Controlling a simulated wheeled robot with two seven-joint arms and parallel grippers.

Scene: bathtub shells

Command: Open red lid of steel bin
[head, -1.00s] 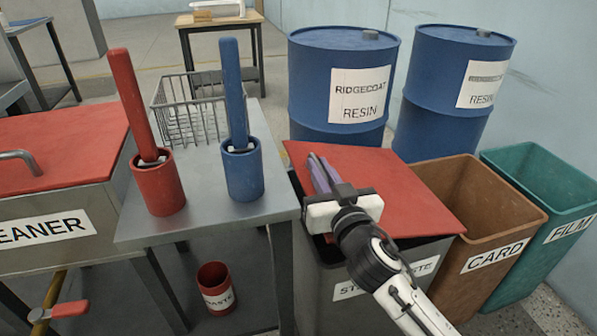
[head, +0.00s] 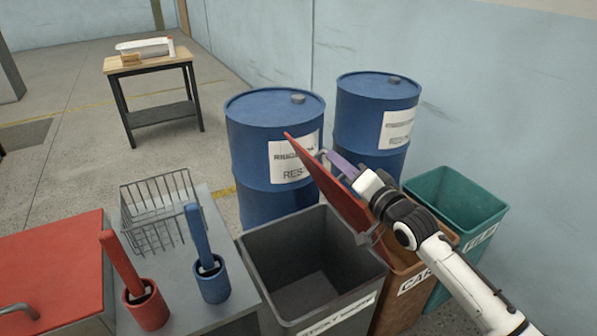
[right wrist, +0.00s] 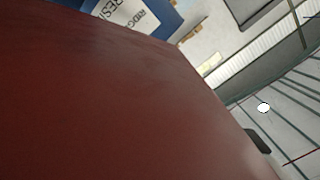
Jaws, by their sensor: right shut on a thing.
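The steel bin (head: 335,306) is grey, with a label that seems to read "STICKY WASTE". Its mouth is uncovered and the inside looks empty. The red lid (head: 332,192) is tilted up steeply along the bin's right side, seen nearly edge-on. My right gripper (head: 340,163), with purple fingers, is shut at the lid's upper part, where a small grey handle (head: 321,155) partly shows. The red lid also fills much of the right wrist view (right wrist: 110,100). My left gripper is not in view.
Two blue drums (head: 262,195) (head: 370,115) stand behind the bin. A brown CARD bin (head: 398,305) and a green FILM bin (head: 460,200) stand to its right. A steel table (head: 185,300) at left holds a wire basket (head: 155,215) and red and blue brush holders.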

